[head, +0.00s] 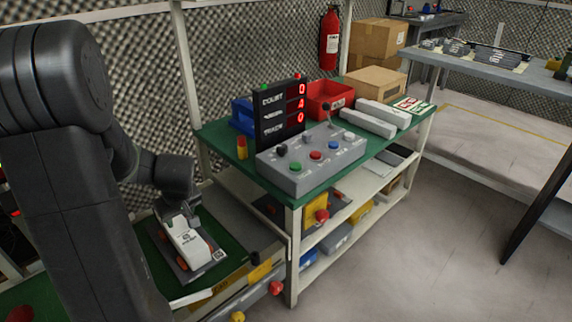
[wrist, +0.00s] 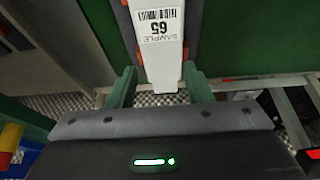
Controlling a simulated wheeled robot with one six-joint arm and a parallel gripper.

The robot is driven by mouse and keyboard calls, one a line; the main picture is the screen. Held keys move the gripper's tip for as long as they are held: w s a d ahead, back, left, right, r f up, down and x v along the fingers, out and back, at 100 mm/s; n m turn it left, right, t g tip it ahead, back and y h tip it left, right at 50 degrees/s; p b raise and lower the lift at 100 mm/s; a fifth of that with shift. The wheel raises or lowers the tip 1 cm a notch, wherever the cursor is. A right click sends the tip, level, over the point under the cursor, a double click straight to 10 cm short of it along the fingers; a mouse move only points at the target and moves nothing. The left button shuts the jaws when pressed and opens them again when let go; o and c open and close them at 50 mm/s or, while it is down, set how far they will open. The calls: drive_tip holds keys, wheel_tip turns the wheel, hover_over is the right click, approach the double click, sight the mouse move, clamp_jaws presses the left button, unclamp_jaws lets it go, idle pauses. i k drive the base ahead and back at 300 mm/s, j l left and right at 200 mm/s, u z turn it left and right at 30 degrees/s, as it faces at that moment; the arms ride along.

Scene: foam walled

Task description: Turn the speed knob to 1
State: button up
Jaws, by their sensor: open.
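I cannot tell which knob is the speed knob, as the small labels are unreadable. A black display (head: 272,118) behind it shows red 0, 4 and 0 from top to bottom; its lower labels are unclear. In the wrist view my gripper (wrist: 158,80) has its green fingers apart. A white piece (wrist: 160,58) labelled SAMPLE 65 shows between or beyond them; I see no grip on it. My arm is left of the control box.
A red bin (head: 330,98), grey blocks (head: 368,118) and a blue bin (head: 241,115) share the bench. A yellow and red cylinder (head: 242,147) stands at its left edge. A white device (head: 188,238) lies on a lower green surface below my arm.

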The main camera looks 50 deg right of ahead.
sight(281, 149)
drive_tip(key=z, duration=2.1)
